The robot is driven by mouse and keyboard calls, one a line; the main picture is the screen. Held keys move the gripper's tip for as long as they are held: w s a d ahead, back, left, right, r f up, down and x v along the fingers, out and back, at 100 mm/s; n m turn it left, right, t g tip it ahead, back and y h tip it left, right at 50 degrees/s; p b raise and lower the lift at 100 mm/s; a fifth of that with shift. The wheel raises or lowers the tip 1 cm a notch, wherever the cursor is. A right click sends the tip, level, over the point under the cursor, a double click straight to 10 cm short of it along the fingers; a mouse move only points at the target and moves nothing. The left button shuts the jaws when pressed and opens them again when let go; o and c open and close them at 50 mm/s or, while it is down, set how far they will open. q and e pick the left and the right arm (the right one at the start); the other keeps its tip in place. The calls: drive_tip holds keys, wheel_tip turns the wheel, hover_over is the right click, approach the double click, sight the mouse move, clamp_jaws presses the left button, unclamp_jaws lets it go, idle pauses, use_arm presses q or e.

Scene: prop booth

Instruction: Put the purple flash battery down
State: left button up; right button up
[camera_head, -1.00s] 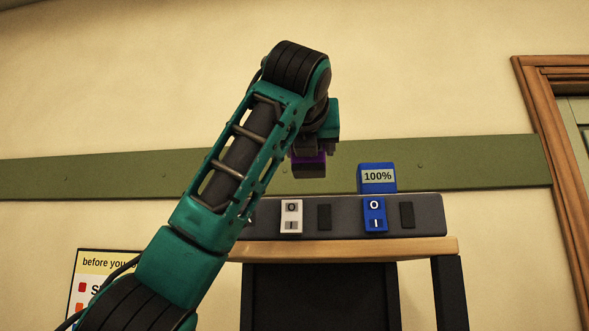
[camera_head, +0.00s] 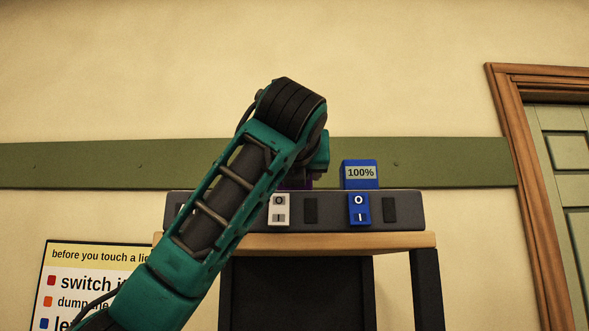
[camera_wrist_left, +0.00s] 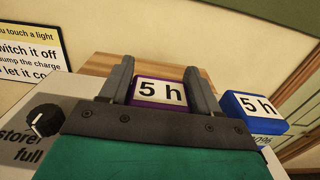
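The purple flash battery (camera_wrist_left: 158,92), labelled "5 h", sits between the fingers of my left gripper (camera_wrist_left: 160,88) in the left wrist view. The fingers press against its two sides. In the head view only a sliver of the purple battery (camera_head: 296,184) shows under my left wrist, just above the back edge of the dark grey charger (camera_head: 334,211). I cannot tell whether it touches the charger. My arm hides most of the gripper there. My right gripper is not in view.
A blue battery (camera_head: 360,173) showing "100%" stands on the charger, right of the purple one. Below it are a blue switch (camera_head: 358,209) and a white switch (camera_head: 279,209). The charger rests on a wooden table (camera_head: 400,241). A panel with a black knob (camera_wrist_left: 45,120) shows in the wrist view.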

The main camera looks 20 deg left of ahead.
use_arm(q)
drive_tip(key=o, duration=0.5)
drive_tip(key=shift+c, duration=0.2)
drive_tip(key=shift+s+r, duration=0.1)
drive_tip(key=shift+r, duration=0.05)
drive_tip(key=b+v, duration=0.2)
drive_tip(key=v, duration=1)
drive_tip(key=shift+b, duration=0.3)
